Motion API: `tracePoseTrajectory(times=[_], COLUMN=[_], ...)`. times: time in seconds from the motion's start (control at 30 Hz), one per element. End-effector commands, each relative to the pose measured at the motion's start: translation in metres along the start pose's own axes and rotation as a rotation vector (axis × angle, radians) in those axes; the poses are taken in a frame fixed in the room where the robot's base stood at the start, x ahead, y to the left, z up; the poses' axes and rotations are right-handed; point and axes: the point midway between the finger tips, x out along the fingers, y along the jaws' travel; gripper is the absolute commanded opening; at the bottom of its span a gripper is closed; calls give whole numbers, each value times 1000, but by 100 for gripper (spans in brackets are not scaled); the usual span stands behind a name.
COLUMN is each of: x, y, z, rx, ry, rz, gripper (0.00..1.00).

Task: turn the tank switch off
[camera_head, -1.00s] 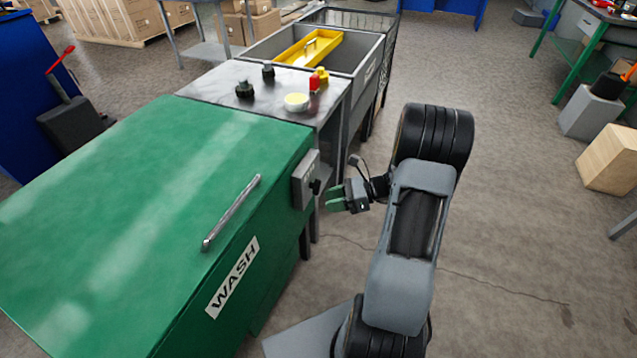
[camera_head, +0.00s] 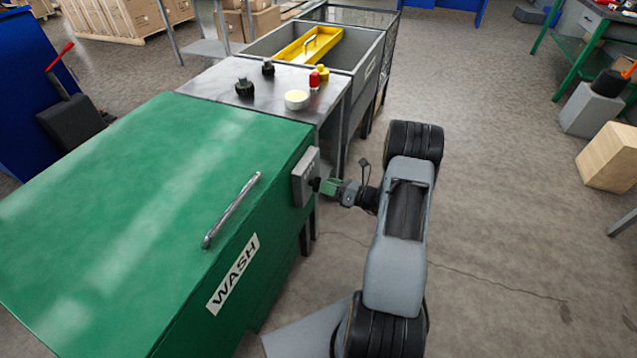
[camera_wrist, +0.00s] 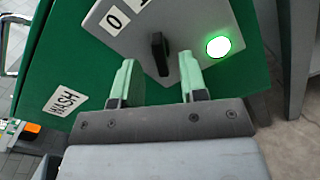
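The tank switch is a black knob (camera_wrist: 159,54) on a grey box (camera_head: 305,177), fixed to the side of the green WASH tank (camera_head: 130,200). In the wrist view a "0" label and part of a second label, cut by the frame edge, show beside the knob, and a green lamp (camera_wrist: 218,47) is lit. My gripper (camera_wrist: 157,80) is open, its two pale green fingers apart with the knob ahead between them. In the head view my gripper (camera_head: 325,186) is close to the box; contact with the knob cannot be told.
A steel handle (camera_head: 232,210) lies on the tank lid. A basin holds a yellow tray (camera_head: 308,46).

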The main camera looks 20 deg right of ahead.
Motion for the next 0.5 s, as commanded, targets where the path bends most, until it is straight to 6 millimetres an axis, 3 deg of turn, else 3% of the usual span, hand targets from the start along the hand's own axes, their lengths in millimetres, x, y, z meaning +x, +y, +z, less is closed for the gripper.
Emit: tracePoseTrajectory(times=[0.2,0.5], x=[28,41], y=[0,0], z=[-1,0], rx=[-1,0], ry=[2,1], rz=[3,1], gripper=[39,39])
